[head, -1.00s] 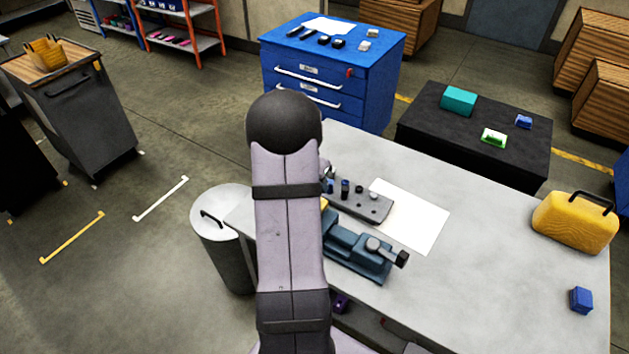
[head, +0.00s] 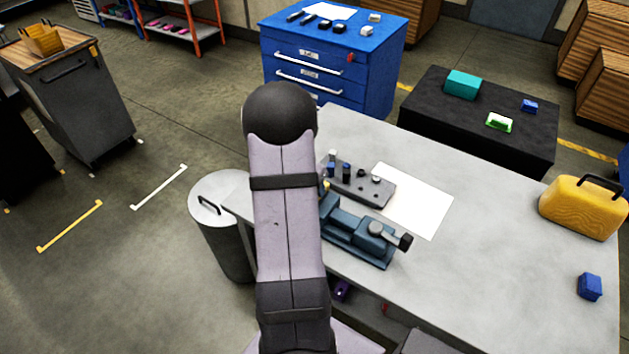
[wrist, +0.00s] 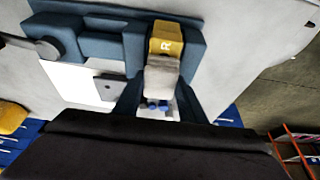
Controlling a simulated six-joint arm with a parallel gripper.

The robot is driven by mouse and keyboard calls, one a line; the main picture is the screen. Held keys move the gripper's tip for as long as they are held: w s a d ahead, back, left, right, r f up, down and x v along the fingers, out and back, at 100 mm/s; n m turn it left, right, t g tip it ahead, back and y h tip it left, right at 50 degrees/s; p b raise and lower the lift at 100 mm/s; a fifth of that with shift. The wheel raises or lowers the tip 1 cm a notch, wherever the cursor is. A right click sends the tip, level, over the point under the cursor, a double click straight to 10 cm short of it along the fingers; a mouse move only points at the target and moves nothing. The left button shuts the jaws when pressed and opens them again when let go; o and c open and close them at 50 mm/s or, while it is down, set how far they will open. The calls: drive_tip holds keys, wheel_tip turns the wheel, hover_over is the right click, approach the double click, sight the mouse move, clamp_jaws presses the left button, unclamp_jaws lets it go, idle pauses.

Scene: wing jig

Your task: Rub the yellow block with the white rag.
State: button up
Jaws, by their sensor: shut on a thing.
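The yellow block (wrist: 166,38), marked with a letter R, sits in the jaws of a blue vise (wrist: 100,45) in the wrist view. The vise (head: 358,232) also shows on the bench in the head view. My gripper (wrist: 160,100) is shut on the white rag (wrist: 162,76), a small pale wad. The rag is right at the near edge of the block and overlaps it in the picture; I cannot tell whether they touch. In the head view my arm hides the gripper and rag.
A grey fixture plate (head: 360,186) with pegs and a white sheet (head: 415,200) lie beside the vise. A yellow case (head: 580,210) and a blue block (head: 590,286) stand at the bench's right. A grey bin (head: 225,235) stands off its left edge.

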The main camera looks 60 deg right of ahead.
drive_tip(key=shift+a+f, duration=0.1)
drive_tip(key=shift+a, duration=0.75)
drive_tip(key=shift+a+r+p, duration=0.15)
drive_tip(key=shift+r+p, duration=0.2)
drive_tip(key=shift+p, duration=0.05)
drive_tip(key=shift+d+f, duration=0.15)
drive_tip(key=shift+d, duration=0.65)
drive_tip(key=shift+d+f, duration=0.1)
drive_tip(key=shift+d, duration=0.65)
drive_tip(key=shift+d+p, duration=0.35)
drive_tip(key=shift+d+r, duration=0.2)
drive_tip(key=shift+r, duration=0.05)
drive_tip(key=shift+w+d+r+p, duration=0.15)
drive_tip(key=shift+r+p, duration=0.35)
drive_tip(key=shift+r, duration=0.35)
drive_tip(key=shift+p+v, duration=0.45)
drive_tip(key=shift+v, duration=0.3)
drive_tip(key=shift+d+r+p, duration=0.15)
drive_tip(key=shift+r+p, duration=1.1)
drive_tip(key=shift+r, duration=1)
